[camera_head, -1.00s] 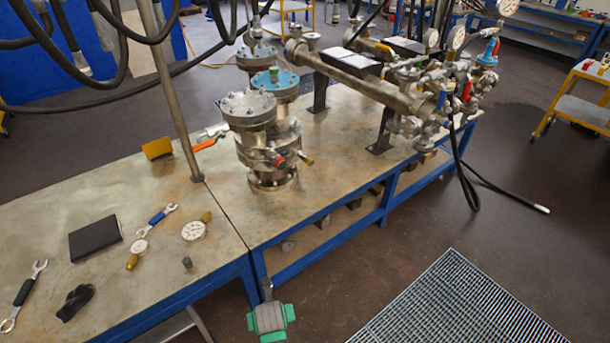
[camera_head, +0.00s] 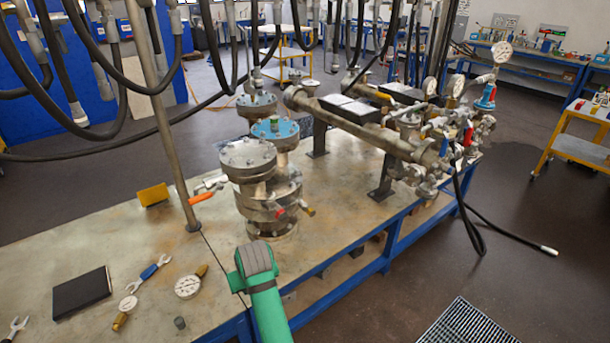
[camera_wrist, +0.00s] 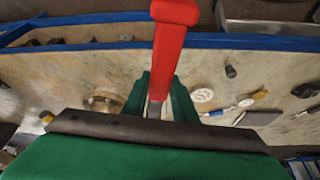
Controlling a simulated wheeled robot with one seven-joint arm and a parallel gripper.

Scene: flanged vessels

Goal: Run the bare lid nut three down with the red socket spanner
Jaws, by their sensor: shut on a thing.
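My gripper (camera_head: 255,262) is at the bench's front edge in the head view, before the flanged vessels. In the wrist view, my gripper (camera_wrist: 160,98) is shut on the red socket spanner (camera_wrist: 170,45), whose red handle and metal shank show; its socket end is not clear. The front vessel has a grey bolted lid (camera_head: 248,157). A blue-topped lid (camera_head: 275,130) with a green piece stands behind it, and a third flange (camera_head: 257,103) farther back. The spanner is apart from all lids. Which nut is the bare one is too small to tell.
An upright pole (camera_head: 160,110) stands left of the vessels, with hoses hanging above. A pipe manifold (camera_head: 430,140) fills the bench's right. A black book (camera_head: 82,292), an open-ended spanner (camera_head: 150,272) and a gauge (camera_head: 188,287) lie at left.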

